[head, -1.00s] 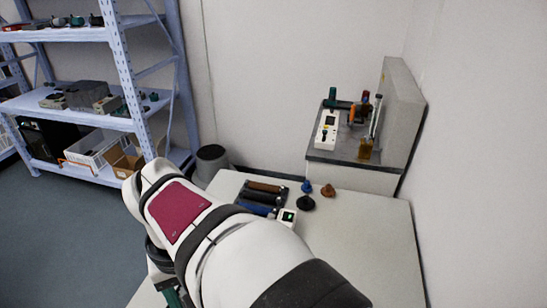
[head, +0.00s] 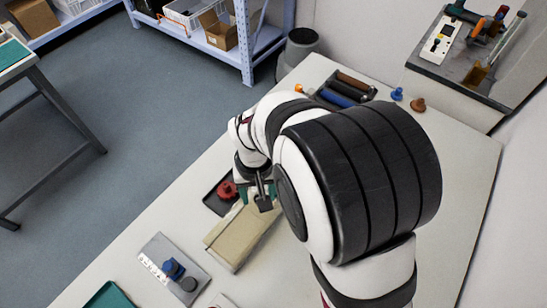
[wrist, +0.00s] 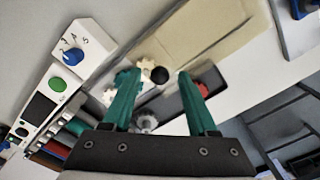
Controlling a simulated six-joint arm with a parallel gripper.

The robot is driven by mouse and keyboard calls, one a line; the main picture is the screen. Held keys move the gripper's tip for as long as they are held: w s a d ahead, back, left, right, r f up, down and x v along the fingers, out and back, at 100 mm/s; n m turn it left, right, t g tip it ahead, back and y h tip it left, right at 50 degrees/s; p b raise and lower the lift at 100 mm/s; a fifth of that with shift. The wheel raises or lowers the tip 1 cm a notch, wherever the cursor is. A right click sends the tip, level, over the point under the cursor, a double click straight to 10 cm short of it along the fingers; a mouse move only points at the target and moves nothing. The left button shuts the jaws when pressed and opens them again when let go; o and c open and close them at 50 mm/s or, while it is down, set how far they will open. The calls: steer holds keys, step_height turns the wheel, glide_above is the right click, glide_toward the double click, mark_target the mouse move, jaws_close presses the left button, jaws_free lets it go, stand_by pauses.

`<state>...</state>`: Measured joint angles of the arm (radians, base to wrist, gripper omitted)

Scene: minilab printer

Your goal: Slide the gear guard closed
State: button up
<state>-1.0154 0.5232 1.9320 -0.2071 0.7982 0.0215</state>
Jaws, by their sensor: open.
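The gear guard, a tan box-like cover (head: 240,236), lies on the white table below my gripper in the head view. In the wrist view its flat tan panel (wrist: 215,32) fills the top. A dark round knob (wrist: 159,75) shows between my fingers; I cannot tell whether they touch it. Cream gears (wrist: 108,97), a grey gear (wrist: 145,119) and a red gear (wrist: 203,90) lie uncovered beside the panel. The red part also shows on a black tray (head: 227,189) in the head view. My gripper (wrist: 157,73) is open, with green fingers; it also shows in the head view (head: 258,190).
A control box with a blue dial (wrist: 72,55) and green button stands left in the wrist view. A metal plate with a blue knob (head: 172,268) lies nearer on the table. Rollers (head: 345,90) lie at the back, partly behind my arm. A raised shelf (head: 450,75) stands at right.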

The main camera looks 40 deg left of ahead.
jaws_close()
stand_by(1.4)
